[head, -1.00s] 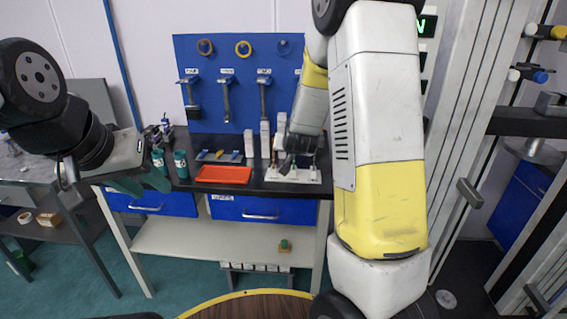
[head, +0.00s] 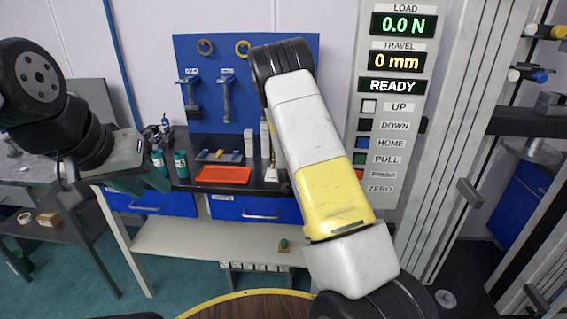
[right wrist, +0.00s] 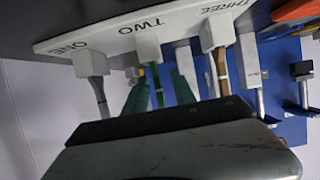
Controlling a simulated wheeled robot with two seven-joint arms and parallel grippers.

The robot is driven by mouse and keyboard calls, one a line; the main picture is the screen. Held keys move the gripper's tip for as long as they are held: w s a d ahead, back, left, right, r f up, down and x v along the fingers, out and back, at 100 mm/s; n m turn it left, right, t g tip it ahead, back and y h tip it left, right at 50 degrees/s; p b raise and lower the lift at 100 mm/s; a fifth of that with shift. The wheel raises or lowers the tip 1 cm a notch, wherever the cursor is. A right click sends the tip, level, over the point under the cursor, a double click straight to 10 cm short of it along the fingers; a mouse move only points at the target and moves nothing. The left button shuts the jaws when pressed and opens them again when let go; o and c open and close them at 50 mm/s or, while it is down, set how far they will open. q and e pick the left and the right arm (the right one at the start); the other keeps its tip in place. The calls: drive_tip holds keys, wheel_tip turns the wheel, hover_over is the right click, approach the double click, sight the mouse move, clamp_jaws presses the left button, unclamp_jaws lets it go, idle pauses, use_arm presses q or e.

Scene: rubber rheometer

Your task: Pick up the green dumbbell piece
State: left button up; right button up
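In the right wrist view, a white rack (right wrist: 110,36) marked ONE, TWO and THREE holds upright pieces. The green dumbbell piece (right wrist: 158,85) stands at TWO, a thin green strip. My right gripper (right wrist: 160,98) is open, with one teal finger on each side of the green piece. Gaps show between the fingers and the piece. A grey piece (right wrist: 99,97) stands at ONE and a tan piece (right wrist: 220,68) at THREE. In the head view, my right arm hides the right gripper and most of the rack. My left gripper (head: 143,184) hangs at the left, open and empty.
A red tray (head: 223,175) and teal bottles (head: 181,164) stand on the dark bench. Tools hang on the blue pegboard (head: 250,85) behind. At the right, a machine panel (head: 395,100) reads 0.0 N, 0 mm and READY. The lower shelf (head: 205,240) is mostly clear.

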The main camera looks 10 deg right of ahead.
drive_tip(key=shift+w+d+f, duration=0.15)
drive_tip(key=shift+w+f, duration=0.05)
drive_tip(key=shift+w, duration=0.3)
clamp_jaws()
